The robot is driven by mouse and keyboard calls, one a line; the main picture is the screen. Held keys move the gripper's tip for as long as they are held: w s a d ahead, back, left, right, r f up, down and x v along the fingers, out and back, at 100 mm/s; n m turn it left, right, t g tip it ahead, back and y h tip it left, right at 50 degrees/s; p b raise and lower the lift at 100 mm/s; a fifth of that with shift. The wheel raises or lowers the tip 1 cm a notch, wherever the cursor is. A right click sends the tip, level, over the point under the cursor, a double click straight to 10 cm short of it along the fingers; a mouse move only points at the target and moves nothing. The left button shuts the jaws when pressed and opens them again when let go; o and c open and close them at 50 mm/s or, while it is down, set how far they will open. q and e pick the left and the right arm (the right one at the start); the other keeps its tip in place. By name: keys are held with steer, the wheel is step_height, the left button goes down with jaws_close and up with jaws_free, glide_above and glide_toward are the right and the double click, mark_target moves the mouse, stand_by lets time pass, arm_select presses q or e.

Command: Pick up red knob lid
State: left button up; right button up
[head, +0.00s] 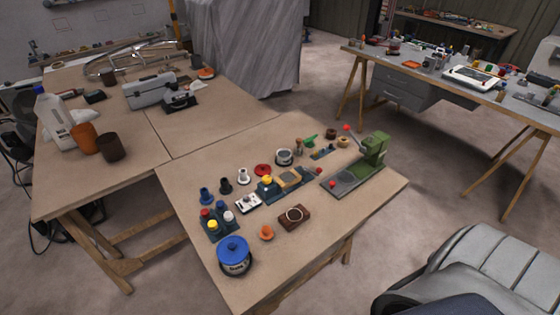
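A small round red piece (262,170), which looks like the red knob lid, lies on the near wooden table (330,225) among small parts. It is left of an open grey-white pot (284,158) and just behind a yellow-topped blue part (266,183). It is too small to make out its knob clearly. Neither of my grippers is in view.
A green press (372,152) with red balls stands at the table's right. A jar with a blue lid (233,248) and a rack of coloured caps (219,226) stand near the front left. An orange knob (266,232) and brown block (294,217) lie in front.

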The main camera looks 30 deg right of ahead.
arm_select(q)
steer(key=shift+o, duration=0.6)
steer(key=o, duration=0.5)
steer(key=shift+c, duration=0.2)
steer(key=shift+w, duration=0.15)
